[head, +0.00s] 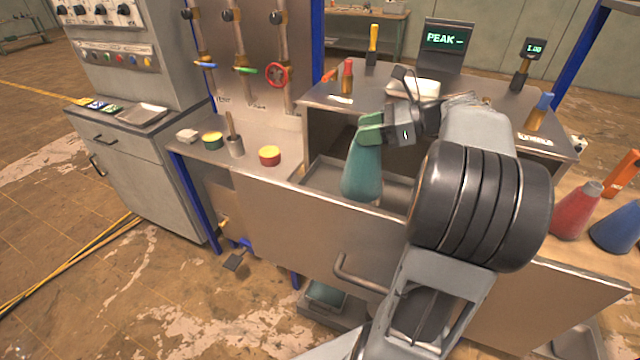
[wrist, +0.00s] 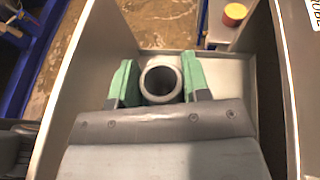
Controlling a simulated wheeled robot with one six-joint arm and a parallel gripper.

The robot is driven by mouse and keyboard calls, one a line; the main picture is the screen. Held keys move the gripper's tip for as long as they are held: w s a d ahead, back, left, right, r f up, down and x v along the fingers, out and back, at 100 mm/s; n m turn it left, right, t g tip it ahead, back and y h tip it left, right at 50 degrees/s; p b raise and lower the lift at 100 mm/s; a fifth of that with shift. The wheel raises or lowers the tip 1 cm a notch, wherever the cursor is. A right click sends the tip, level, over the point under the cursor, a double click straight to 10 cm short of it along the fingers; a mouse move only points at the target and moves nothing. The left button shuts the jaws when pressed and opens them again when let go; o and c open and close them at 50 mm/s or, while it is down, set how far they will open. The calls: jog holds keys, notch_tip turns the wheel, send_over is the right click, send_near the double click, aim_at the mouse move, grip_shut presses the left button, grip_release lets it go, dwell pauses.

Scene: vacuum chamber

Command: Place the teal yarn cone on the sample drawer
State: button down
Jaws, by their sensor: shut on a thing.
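The teal yarn cone (head: 362,172) is upright, wide end down, in the head view. My gripper (head: 370,130) is shut on its narrow top with green-padded fingers. The sample drawer (head: 300,215) is pulled out, with a metal front and handle, and the cone is over its open tray. I cannot tell whether the cone's base touches the drawer floor. In the wrist view, the cone's grey ring-shaped top (wrist: 160,80) sits between the green fingers of my gripper (wrist: 160,84), with drawer walls around it.
A red cone (head: 577,212) and a blue cone (head: 618,230) stand on a surface at the right. A "PEAK" display (head: 446,40) stands on the chamber top.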

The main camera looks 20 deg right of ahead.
jog(key=w+a+f, duration=0.6)
jog(key=w+f, duration=0.5)
jog(key=f, duration=0.1)
jog(key=shift+w+a+f, duration=0.15)
jog(key=shift+a+f, duration=0.05)
jog(key=shift+a, duration=0.05)
jog(key=shift+f, duration=0.1)
jog(key=c, duration=0.6)
grip_release()
